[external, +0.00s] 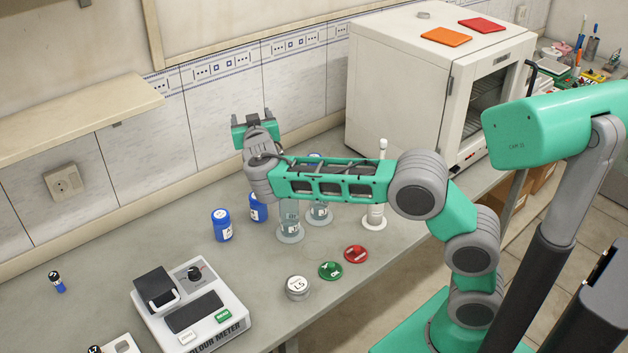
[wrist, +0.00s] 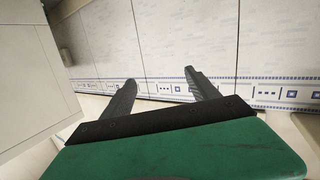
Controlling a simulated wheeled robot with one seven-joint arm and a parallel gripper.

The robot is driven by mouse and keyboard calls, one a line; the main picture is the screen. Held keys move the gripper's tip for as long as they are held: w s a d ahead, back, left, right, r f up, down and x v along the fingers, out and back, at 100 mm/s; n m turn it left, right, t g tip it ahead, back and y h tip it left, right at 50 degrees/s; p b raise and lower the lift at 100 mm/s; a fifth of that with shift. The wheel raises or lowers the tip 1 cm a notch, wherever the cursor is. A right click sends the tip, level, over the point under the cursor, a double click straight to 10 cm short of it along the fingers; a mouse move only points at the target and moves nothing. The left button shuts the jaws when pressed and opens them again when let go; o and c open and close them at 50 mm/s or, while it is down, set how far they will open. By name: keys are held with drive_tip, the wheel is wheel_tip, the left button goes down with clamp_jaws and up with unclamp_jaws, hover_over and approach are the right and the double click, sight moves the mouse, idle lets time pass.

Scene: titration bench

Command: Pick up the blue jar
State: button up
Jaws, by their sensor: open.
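Two blue jars with white labels stand upright on the bench in the external view. One blue jar (external: 222,226) is fully in sight; the other blue jar (external: 258,208) stands just right of it, its top partly hidden by my arm. My gripper (external: 252,115) is raised above and behind the jars, near the tiled wall, apart from both. In the wrist view my gripper (wrist: 160,92) shows two dark fingers spread apart with nothing between them. The wrist view shows the wall and no jar.
Glass cylinders (external: 290,222) and a white stand (external: 376,205) are right of the jars. A colour meter (external: 190,305), a round tin (external: 298,288), green (external: 330,270) and red (external: 356,254) pieces lie in front. A white oven (external: 405,95) stands at back right; a shelf (external: 70,120) juts out left.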

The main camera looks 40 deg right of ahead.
drive_tip(key=d+r+t, duration=0.1)
drive_tip(key=d+r, duration=0.3)
drive_tip(key=w+d+f+n+g+y+p, duration=0.15)
drive_tip(key=d+f+p, duration=0.3)
drive_tip(key=d, duration=0.75)
drive_tip(key=w+d+f+n+g+y+p, duration=0.1)
drive_tip(key=d+f+n+y+p, duration=0.15)
drive_tip(key=d+f, duration=0.6)
drive_tip(key=s+d+f+y, duration=0.4)
drive_tip(key=s+d+f, duration=0.1)
drive_tip(key=s, duration=0.1)
drive_tip(key=a+f+n+y, duration=0.1)
drive_tip(key=a+f, duration=0.1)
drive_tip(key=s+a+f+n+y, duration=0.1)
drive_tip(key=a+f+n, duration=0.1)
drive_tip(key=a, duration=0.1)
drive_tip(key=a+f+n+y+b, duration=0.1)
drive_tip(key=a+f+y, duration=0.1)
drive_tip(key=shift+s+a+f+n+g, duration=0.1)
drive_tip(key=shift+s+a+n+g, duration=0.2)
drive_tip(key=shift+s, duration=0.1)
drive_tip(key=shift+w+a, duration=0.15)
drive_tip(key=shift+a, duration=0.2)
drive_tip(key=p+x, duration=0.1)
drive_tip(key=x, duration=0.2)
drive_tip(key=p+x, duration=0.1)
drive_tip(key=x, duration=0.3)
drive_tip(key=shift+w+d+f, duration=0.1)
drive_tip(key=shift+w+d, duration=0.05)
drive_tip(key=shift+d, duration=0.05)
